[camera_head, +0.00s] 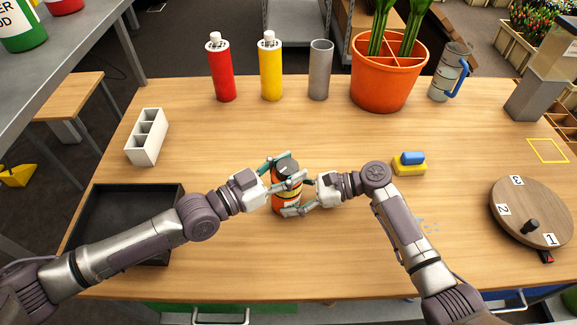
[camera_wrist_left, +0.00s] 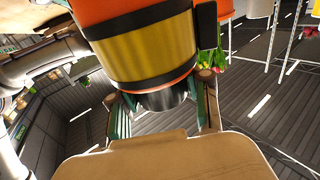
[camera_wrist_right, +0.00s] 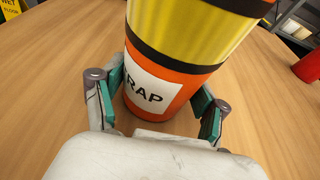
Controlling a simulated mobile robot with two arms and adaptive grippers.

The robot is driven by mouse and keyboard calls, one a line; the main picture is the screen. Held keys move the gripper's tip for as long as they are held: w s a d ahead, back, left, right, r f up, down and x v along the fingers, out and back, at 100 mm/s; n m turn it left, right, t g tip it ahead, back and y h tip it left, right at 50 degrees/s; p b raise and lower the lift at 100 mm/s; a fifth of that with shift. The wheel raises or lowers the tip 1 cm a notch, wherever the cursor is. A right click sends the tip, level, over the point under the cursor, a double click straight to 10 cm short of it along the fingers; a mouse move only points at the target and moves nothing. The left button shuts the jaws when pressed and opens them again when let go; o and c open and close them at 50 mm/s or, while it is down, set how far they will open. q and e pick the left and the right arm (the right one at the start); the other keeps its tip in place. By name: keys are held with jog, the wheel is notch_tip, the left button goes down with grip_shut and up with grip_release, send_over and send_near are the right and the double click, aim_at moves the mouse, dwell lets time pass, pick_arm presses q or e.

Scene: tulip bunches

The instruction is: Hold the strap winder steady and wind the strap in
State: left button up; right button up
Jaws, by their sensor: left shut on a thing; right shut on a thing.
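The strap winder (camera_head: 284,203) is an orange can with a yellow band, black rings and a dark knob (camera_head: 287,162) on top. It stands upright on the table, left of the middle. My left gripper (camera_head: 284,171) is shut on the knob; the left wrist view shows the knob (camera_wrist_left: 160,98) between its fingers. My right gripper (camera_head: 293,198) is shut around the lower orange body. In the right wrist view, the winder (camera_wrist_right: 180,75) fills the space between the fingers, and a white label ending in "RAP" faces me. No loose strap is visible.
A black tray (camera_head: 75,240) lies under my left arm. A white divided holder (camera_head: 147,145) is at left. A sponge-like yellow and blue block (camera_head: 409,167) and round turntable (camera_head: 525,205) are at right. Bottles, a grey cylinder (camera_head: 320,75) and an orange pot (camera_head: 385,90) line the back.

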pick_arm(q)
jog(key=shift+w+a, duration=0.1)
jog(key=shift+a, duration=0.2)
pick_arm(e)
jog(key=shift+d, duration=0.1)
pick_arm(q)
jog(key=shift+f, duration=0.1)
jog(key=o, duration=1.2)
jog(key=v, duration=1.2)
jog(key=shift+w+a+f, duration=0.1)
